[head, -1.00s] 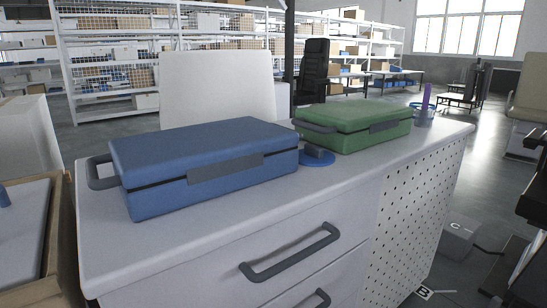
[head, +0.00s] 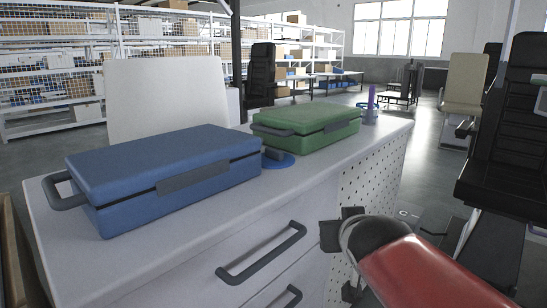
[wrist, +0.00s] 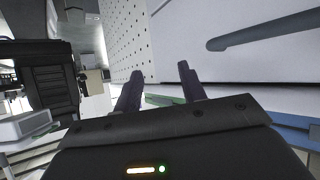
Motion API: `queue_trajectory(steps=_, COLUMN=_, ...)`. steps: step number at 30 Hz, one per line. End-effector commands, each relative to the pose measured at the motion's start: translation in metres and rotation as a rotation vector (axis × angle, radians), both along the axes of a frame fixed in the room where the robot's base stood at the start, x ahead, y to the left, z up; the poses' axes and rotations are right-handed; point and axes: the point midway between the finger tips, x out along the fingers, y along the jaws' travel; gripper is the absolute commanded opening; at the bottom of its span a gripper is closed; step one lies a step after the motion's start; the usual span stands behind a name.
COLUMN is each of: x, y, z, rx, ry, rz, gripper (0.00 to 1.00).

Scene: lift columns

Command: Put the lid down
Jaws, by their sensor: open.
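A blue case (head: 165,178) sits on the light grey cabinet top, at the left in the head view. Its lid (head: 155,150) lies nearly flat over the base, with a dark gap along the front and side. A green case (head: 306,127) sits further back to the right, its lid also lying over its base. I cannot tell whether either lid is fully shut. My gripper (head: 340,262) is open and empty, low in front of the cabinet's drawers and perforated panel. Its two fingers (wrist: 160,74) point at the cabinet front in the wrist view. It touches neither case.
The cabinet (head: 75,265) has drawer handles (head: 262,252) on its front, close to my gripper. A blue round base (head: 278,160) lies between the cases. A purple upright object (head: 371,103) stands at the far end. Black chairs stand at right.

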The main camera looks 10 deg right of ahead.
Motion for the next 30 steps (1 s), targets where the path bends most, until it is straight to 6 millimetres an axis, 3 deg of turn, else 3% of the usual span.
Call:
queue_trajectory(steps=5, x=0.072, y=-0.022, z=0.072, rx=-0.048, ry=-0.287, rz=0.069, gripper=0.41)
queue_trajectory(steps=7, x=0.101, y=-0.022, z=0.099, rx=-0.054, ry=-0.397, rz=0.157, gripper=0.41)
queue_trajectory(steps=10, x=0.134, y=-0.011, z=0.121, rx=-0.040, ry=-0.493, rz=0.333, gripper=0.41)
queue_trajectory(steps=14, x=0.156, y=0.009, z=0.120, rx=0.021, ry=-0.496, rz=0.575, gripper=0.41)
queue_trajectory(steps=19, x=0.160, y=0.025, z=0.100, rx=0.110, ry=-0.404, rz=0.784, gripper=0.41)
queue_trajectory(steps=23, x=0.160, y=0.031, z=0.091, rx=0.143, ry=-0.360, rz=0.845, gripper=0.41)
queue_trajectory(steps=30, x=0.178, y=0.046, z=0.086, rx=0.147, ry=-0.355, rz=0.854, gripper=0.41)
